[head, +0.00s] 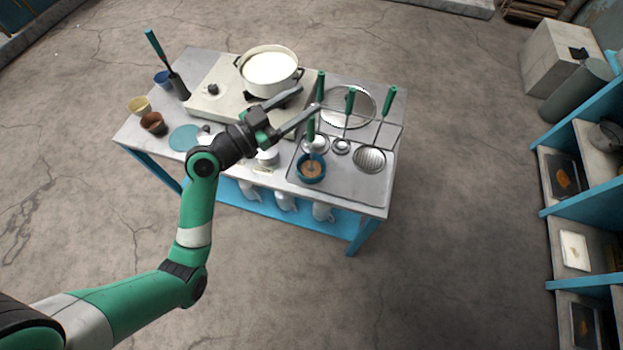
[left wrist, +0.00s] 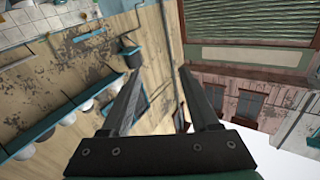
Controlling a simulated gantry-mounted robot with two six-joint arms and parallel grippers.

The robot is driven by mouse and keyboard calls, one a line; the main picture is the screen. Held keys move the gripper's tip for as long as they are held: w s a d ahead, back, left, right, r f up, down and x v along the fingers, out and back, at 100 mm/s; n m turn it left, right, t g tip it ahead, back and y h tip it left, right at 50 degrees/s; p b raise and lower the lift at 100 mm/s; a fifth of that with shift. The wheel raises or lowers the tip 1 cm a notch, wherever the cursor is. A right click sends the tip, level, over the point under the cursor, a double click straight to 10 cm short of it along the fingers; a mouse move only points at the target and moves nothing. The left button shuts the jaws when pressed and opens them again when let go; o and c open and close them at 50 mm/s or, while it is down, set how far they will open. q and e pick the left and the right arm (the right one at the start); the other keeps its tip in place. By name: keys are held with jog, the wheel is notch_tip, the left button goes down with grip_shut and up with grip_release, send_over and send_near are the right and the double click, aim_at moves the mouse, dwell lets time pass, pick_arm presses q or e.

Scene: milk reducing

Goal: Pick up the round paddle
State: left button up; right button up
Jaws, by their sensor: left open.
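Several green-handled utensils stand at the right side of the table, and I cannot tell for sure which one is the round paddle. The rightmost has a round, ridged metal head (head: 369,159) on the tray and a handle (head: 388,104) leaning up to the right. Behind it is a large round mesh disc (head: 355,112). My left gripper (head: 310,99) is open, with its fingers pointing right above the table, near the upright handles; no object shows between them. In the left wrist view the open fingers (left wrist: 160,78) frame only background walls. My right gripper is not in view.
A pot of white liquid (head: 270,70) sits on the stove (head: 213,104). A blue bowl with brown contents (head: 311,170) stands at the metal tray's (head: 345,191) front left. Small bowls (head: 153,123) and a dark spatula (head: 177,84) are at the left. Shelves (head: 575,205) stand far right.

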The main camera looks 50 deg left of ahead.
pick_arm(q)
jog(key=s+a+f+n+b, duration=0.1)
jog(key=s+f+b, duration=0.1)
jog(key=f, duration=0.5)
jog(key=s+a+f+n+b, duration=0.1)
jog(key=s+a+f, duration=0.1)
jog(key=f, duration=0.5)
jog(key=w+d, duration=0.1)
jog(key=w, duration=1.1)
jog(key=shift+d+y, duration=0.3)
jog(key=shift+d, duration=0.05)
jog(key=shift+s, duration=0.1)
grip_shut()
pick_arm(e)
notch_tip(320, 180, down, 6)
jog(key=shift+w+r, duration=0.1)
